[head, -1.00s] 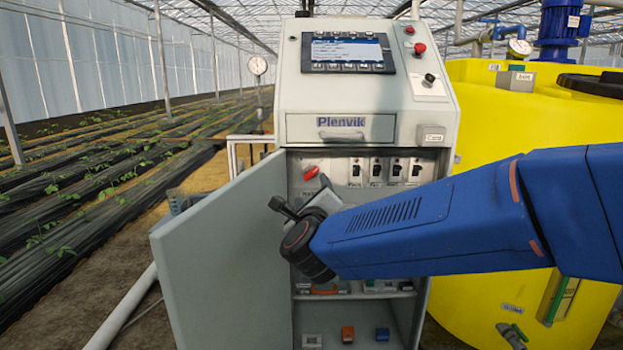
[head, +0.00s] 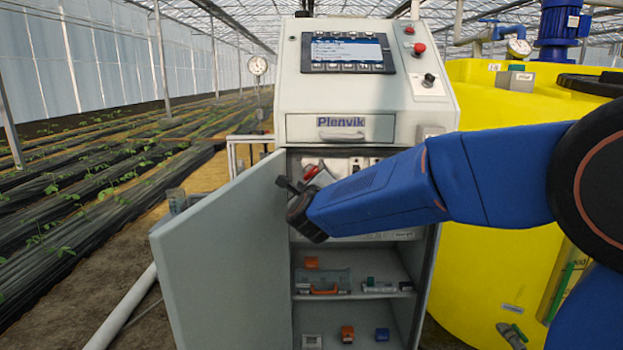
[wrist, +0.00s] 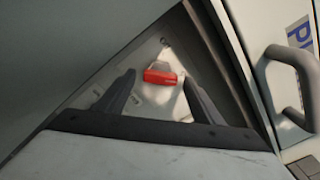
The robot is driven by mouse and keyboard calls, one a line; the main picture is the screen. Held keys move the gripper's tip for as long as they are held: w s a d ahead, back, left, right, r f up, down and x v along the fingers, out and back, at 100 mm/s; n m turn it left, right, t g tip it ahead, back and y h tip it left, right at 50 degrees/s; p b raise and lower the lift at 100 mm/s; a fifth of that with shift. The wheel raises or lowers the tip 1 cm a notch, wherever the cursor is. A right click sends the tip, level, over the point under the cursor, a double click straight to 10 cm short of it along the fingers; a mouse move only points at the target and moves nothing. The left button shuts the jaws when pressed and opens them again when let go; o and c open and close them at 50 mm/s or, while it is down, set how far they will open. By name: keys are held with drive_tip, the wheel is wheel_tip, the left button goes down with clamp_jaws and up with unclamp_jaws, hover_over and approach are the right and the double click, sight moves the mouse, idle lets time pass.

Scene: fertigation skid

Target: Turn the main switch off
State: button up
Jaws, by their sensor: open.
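The main switch is a red handle (head: 314,170) at the upper left inside the open cabinet (head: 437,260). In the wrist view the red handle (wrist: 161,77) lies roughly across the picture on a pale plate, between the two dark fingers as seen from there. My gripper (head: 298,184) is open and empty, in front of the cabinet opening close to the door. In the wrist view my gripper (wrist: 159,82) points at the handle. Contact is not visible. My arm partly hides the handle and panel in the head view.
The cabinet door (head: 222,258) stands open on the left, close to my gripper. A drawer with a handle (head: 341,134) is above the opening. Lower shelves hold small parts, including an orange block (head: 347,334). A yellow tank (head: 480,100) stands at the right.

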drive_tip(key=shift+c, duration=0.5)
drive_tip(key=c, duration=0.9)
drive_tip(key=shift+c, duration=0.2)
drive_tip(key=n, duration=0.4)
drive_tip(key=shift+n, duration=0.3)
drive_tip(key=n, duration=0.4)
drive_tip(key=shift+n, duration=0.3)
drive_tip(key=n, duration=0.4)
drive_tip(key=shift+n, duration=2.4)
